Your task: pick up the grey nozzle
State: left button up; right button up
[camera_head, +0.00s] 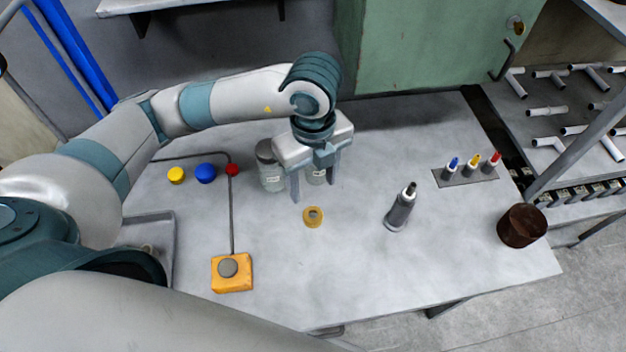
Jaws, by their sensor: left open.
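A grey nozzle-like piece (400,210) with a dark tip stands on the grey table, right of centre, leaning slightly. My left gripper (316,184) points down over the table, left of this piece and apart from it. A small grey holder (484,176) at the right bears three pieces with blue, yellow and red tips. My right gripper is not in view.
A yellow ring (313,217) lies in front of my left gripper. A dark-lidded jar (270,168) stands beside it. Yellow, blue (205,173) and red knobs are at the left, an orange button box (232,272) at front left. A dark brown cup (521,226) stands near the right edge.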

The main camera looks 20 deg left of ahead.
aim_at(409, 193)
jog(key=k+l, duration=0.25)
jog(key=k, duration=0.2)
jog(key=k+l, duration=0.25)
jog(key=k, duration=0.25)
jog(key=k+l, duration=0.25)
jog(key=k, duration=0.2)
